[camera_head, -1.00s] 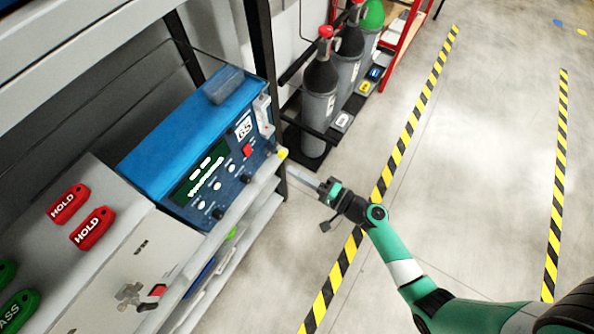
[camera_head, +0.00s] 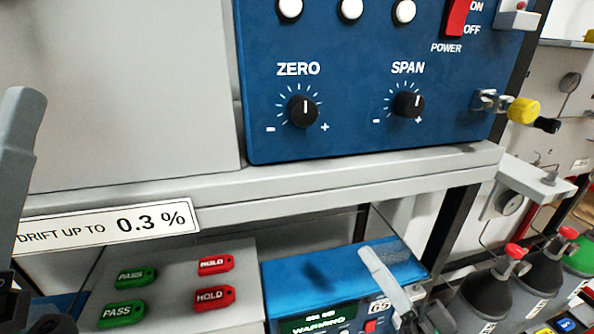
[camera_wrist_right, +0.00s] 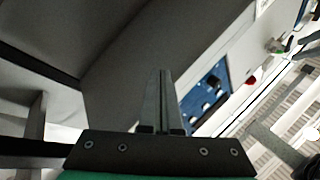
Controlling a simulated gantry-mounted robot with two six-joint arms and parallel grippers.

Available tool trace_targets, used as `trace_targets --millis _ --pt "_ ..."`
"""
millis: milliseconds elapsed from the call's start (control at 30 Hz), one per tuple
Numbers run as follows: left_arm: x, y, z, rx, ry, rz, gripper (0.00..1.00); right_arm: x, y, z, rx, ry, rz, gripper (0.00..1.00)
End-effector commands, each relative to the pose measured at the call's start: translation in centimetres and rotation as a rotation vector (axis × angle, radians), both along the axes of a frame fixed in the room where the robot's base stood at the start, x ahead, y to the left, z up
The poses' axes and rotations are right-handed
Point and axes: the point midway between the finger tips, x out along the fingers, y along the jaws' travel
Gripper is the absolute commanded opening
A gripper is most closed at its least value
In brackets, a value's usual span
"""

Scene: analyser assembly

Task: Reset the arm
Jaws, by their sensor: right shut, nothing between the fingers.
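My right gripper (camera_head: 372,254) shows in the head view as a pale grey finger in front of the lower blue unit. In the right wrist view its two fingers (camera_wrist_right: 161,75) are together with nothing between them. A grey upright finger of my left gripper (camera_head: 22,110) stands at the left edge of the head view; the rest is cut off, so its opening is hidden. The large blue analyser (camera_head: 370,80) fills the top of the head view, with ZERO (camera_head: 302,111) and SPAN (camera_head: 408,104) knobs and a red power switch (camera_head: 457,18). Both grippers appear clear of it.
Below the grey shelf edge (camera_head: 300,182) lie red HOLD tags (camera_head: 214,298) and green PASS tags (camera_head: 122,314). The lower blue unit (camera_head: 350,270) has a lit display. Gas cylinders (camera_head: 490,298) stand at the lower right. A yellow fitting (camera_head: 523,110) sticks out beside the analyser.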

Motion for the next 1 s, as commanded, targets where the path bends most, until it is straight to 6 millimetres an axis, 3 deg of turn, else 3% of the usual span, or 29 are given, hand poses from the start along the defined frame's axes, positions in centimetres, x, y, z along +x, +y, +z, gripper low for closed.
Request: trace_targets --millis 33,100,200,333,400,467,500,533,767,1000 --pt "0.0 0.0 0.0 0.0 0.0 0.0 0.5 -1.0 1.3 4.7 -0.083 -0.119 -0.035 0.0" --pt "0.0 0.0 0.0 0.0 0.0 0.0 0.5 -2.6 2.3 10.4 -0.194 -0.272 -0.129 0.0" --pt "0.0 0.0 0.0 0.0 0.0 0.0 0.5 -5.7 2.2 17.4 -0.306 -0.459 -0.312 0.0" --pt "0.0 0.0 0.0 0.0 0.0 0.0 0.5 -10.0 -0.7 23.8 -0.377 -0.61 -0.611 0.0" --pt "0.0 0.0 0.0 0.0 0.0 0.0 0.5 -11.6 -3.3 25.2 -0.398 -0.625 -0.774 0.0" --pt "0.0 0.0 0.0 0.0 0.0 0.0 0.5 -12.3 -5.7 25.2 -0.414 -0.594 -0.901 0.0" --pt "0.1 0.0 1.2 0.0 0.002 0.0 0.5 -11.7 -6.6 26.0 -0.419 -0.551 -0.935 0.0" --pt "0.1 0.0 3.5 0.0 0.003 0.0 0.5 -11.7 -6.4 28.4 -0.419 -0.556 -0.928 0.0" --pt "0.0 0.0 12.7 0.0 -0.001 0.0 0.5 -11.5 -6.4 37.4 -0.42 -0.555 -0.923 0.0" --pt "0.0 0.0 24.0 0.0 -0.001 0.0 0.5 -11.5 -6.3 48.6 -0.421 -0.554 -0.923 0.0"
